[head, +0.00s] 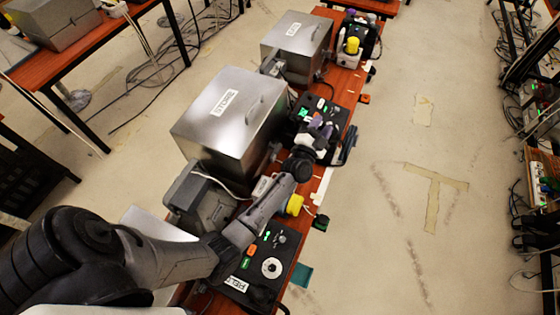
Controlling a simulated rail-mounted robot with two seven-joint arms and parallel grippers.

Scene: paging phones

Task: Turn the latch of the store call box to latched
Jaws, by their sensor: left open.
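The store call box is a silver metal box (232,125) with a white STORE label (223,103) and a handle on its lid, in the middle of the head view. A black panel (312,104) with small green lights lies along its right side. My left arm reaches in from the lower left, and my left gripper (320,137) is open over this panel, right of the box. A purple part (317,122) shows at the gripper's fingers; I cannot tell whether they touch it. I cannot make out the latch or its position. My right gripper is out of view.
Another silver box (297,38) stands farther back on the red-brown bench, with a yellow-topped item (352,45) beside it.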

